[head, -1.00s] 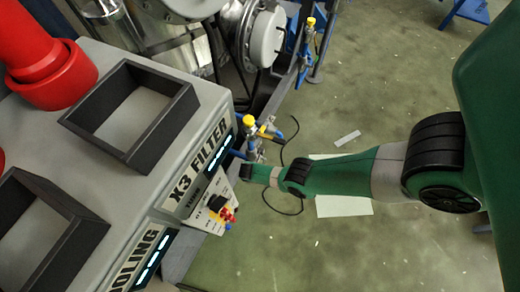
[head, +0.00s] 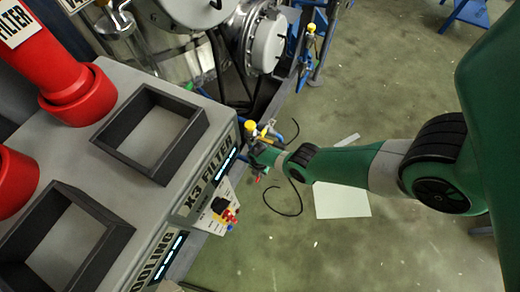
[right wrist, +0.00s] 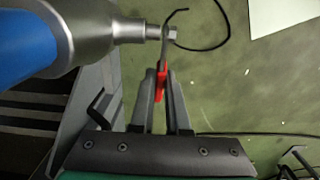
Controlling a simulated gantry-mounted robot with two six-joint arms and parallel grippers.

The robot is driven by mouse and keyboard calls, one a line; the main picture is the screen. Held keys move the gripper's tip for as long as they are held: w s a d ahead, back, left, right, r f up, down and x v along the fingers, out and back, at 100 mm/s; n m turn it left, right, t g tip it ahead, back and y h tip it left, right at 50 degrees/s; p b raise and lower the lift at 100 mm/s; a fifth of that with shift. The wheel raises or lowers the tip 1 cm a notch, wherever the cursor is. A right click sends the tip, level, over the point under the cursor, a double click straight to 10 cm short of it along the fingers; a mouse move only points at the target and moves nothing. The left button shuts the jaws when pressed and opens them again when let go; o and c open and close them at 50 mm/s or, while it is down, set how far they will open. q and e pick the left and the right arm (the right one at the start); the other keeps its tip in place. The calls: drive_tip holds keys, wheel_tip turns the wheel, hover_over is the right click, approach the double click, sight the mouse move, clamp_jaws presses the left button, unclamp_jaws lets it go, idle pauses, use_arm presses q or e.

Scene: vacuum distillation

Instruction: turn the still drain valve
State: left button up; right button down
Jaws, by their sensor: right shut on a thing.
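The drain valve shows in the right wrist view as a grey metal body (right wrist: 100,30) with a blue part at far left. A thin metal lever hangs from a nut at its right end, and its red grip (right wrist: 161,84) lies between my fingers. My right gripper (right wrist: 160,88) is shut on this red grip. In the head view my right gripper (head: 258,163) is beside the yellow-capped pipework (head: 251,129) just right of the console. The valve itself is mostly hidden there by the gripper. My left gripper is not in view.
The grey console (head: 120,105) with black square frames and red cylinders fills the left of the head view. A switch panel (head: 217,213) is on its near side face. A black cable (head: 290,212) and a white sheet (head: 342,200) lie on the otherwise open green floor.

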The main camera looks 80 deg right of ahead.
drive_tip(key=c, duration=0.9)
unclamp_jaws()
